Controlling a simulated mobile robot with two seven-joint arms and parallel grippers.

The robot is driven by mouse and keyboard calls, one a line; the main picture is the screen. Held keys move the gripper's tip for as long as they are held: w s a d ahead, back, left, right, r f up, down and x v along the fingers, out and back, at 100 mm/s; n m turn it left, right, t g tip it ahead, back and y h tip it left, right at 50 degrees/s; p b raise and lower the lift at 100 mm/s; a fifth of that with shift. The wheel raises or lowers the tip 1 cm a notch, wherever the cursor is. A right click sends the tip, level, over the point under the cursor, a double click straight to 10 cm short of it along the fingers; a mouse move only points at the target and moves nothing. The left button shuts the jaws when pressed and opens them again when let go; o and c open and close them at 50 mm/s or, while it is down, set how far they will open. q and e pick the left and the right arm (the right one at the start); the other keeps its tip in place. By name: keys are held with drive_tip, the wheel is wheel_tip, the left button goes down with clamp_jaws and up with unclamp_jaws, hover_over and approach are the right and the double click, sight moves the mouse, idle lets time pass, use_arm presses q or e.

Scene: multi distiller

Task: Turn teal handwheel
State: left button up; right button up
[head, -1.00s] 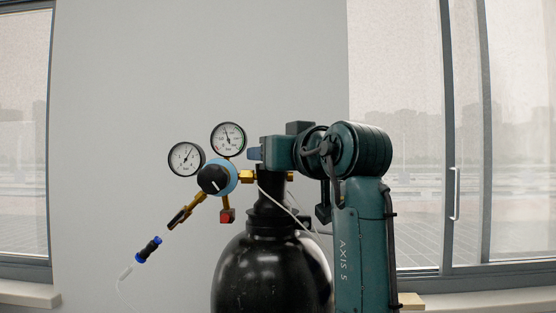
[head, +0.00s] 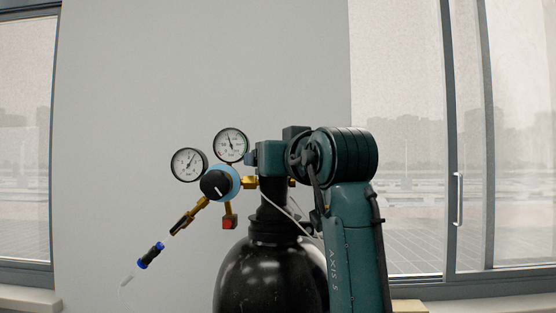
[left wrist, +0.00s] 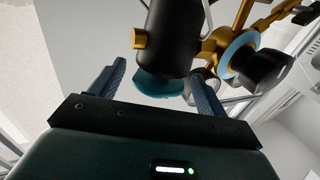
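The teal handwheel (left wrist: 160,86) shows in the left wrist view below the black valve body (left wrist: 168,40). My left gripper (left wrist: 155,82) is open, with one blue finger on each side of the handwheel. The right finger looks close to the rim; I cannot tell whether it touches. In the head view my left gripper (head: 250,158) is at the top of the black gas cylinder (head: 270,275), beside the regulator. There its body hides the handwheel. My right gripper is not in view.
The brass regulator with a blue-ringed black knob (head: 216,184) and two gauges, left (head: 188,164) and right (head: 230,145), stands just left of my gripper. A thin hose runs past the cylinder neck. Wall and windows are behind. Free room lies above the gauges.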

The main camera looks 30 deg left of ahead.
use_arm(q)
drive_tip(key=shift+w, duration=0.1)
drive_tip(key=n+g+y, duration=0.1)
drive_tip(key=g, duration=0.1)
drive_tip(key=shift+w+d+n+g+y+p, duration=0.1)
drive_tip(key=shift+n+g+y+p, duration=0.2)
drive_tip(key=shift+n, duration=0.1)
drive_tip(key=n+g, duration=0.1)
drive_tip(key=n+g+y+p, duration=0.1)
drive_tip(key=g, duration=0.1)
drive_tip(key=shift+w+r, duration=0.15)
drive_tip(key=shift+r, duration=0.1)
drive_tip(key=n+g+p, duration=0.1)
drive_tip(key=g, duration=0.1)
drive_tip(key=n+g+p, duration=0.1)
drive_tip(key=n+g+y+p, duration=0.1)
drive_tip(key=g, duration=0.1)
drive_tip(key=shift+w+d+r+n+g, duration=0.1)
drive_tip(key=shift+w+n+g, duration=0.2)
drive_tip(key=shift+n, duration=0.1)
drive_tip(key=d, duration=1.3)
drive_tip(key=shift+f+b, duration=0.35)
